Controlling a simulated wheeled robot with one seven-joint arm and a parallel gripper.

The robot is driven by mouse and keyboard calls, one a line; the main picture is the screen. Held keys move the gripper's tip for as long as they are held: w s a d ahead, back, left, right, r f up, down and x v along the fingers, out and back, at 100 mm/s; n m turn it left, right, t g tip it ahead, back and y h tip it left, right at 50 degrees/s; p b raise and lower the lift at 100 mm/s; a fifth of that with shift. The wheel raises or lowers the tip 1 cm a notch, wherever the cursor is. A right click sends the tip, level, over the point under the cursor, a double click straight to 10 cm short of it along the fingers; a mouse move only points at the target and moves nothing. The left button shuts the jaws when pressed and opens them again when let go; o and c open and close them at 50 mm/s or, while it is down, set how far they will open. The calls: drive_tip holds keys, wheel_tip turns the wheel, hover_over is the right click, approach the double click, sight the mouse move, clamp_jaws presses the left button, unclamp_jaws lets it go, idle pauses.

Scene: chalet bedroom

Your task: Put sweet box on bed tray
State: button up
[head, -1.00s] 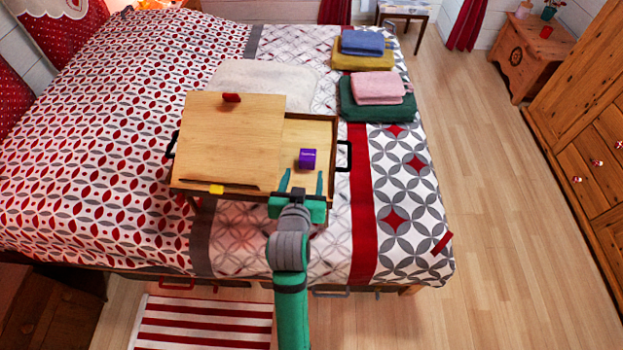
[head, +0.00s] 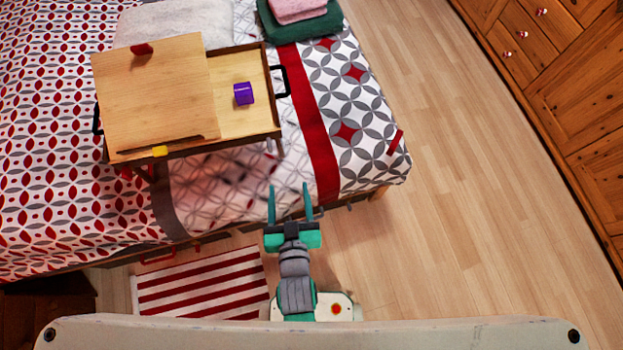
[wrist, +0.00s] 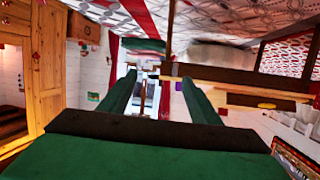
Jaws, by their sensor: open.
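The purple sweet box (head: 243,93) sits on the right section of the wooden bed tray (head: 265,127), which stands on the bed. My gripper (head: 291,188) is open and empty, in front of the tray near the bed's front edge, apart from the box. In the wrist view my open fingers (wrist: 158,95) show with nothing between them.
The bed (head: 110,210) has a patterned cover. Folded towels (head: 300,18) and a white cushion (head: 178,22) lie behind the tray. A red object (head: 396,142) lies at the bed's right edge. A striped rug (head: 200,285) lies in front. The floor at right (head: 470,200) is clear.

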drive_tip(key=s+d+r+h, duration=0.1)
drive_tip(key=s+d, duration=0.2)
drive_tip(key=s, duration=0.4)
drive_tip(key=s+d+r+m+t, duration=0.1)
drive_tip(key=s+d+r, duration=0.1)
drive_tip(key=s, duration=0.5)
drive_tip(key=shift+s+d+r+h, duration=0.3)
drive_tip(key=shift+d+h, duration=0.1)
